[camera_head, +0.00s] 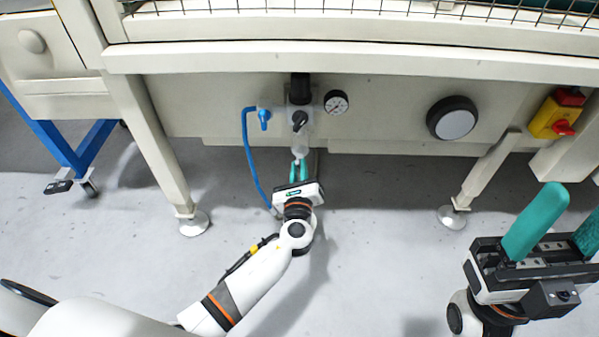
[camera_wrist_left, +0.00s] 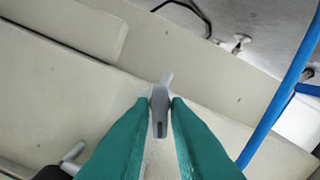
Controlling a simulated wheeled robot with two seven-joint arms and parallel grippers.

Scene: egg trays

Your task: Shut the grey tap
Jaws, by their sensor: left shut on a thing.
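The grey tap shows in the left wrist view (camera_wrist_left: 160,108) as a small grey lever between my two teal fingertips. My left gripper (camera_head: 299,168) is shut on it, just under the air unit on the machine's front panel. The left fingers also show in the left wrist view (camera_wrist_left: 160,118), one on each side of the lever. In the head view the tap is mostly hidden by the fingers. My right gripper (camera_head: 574,210) is at the lower right, its teal fingers apart and empty.
Above the left gripper are a clear bowl (camera_head: 300,144), a pressure gauge (camera_head: 336,103) and a blue valve (camera_head: 264,117) with a blue hose (camera_head: 250,160). A round black-rimmed dial (camera_head: 453,118) and a yellow-red switch (camera_head: 557,115) are to the right. The floor between the machine legs is clear.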

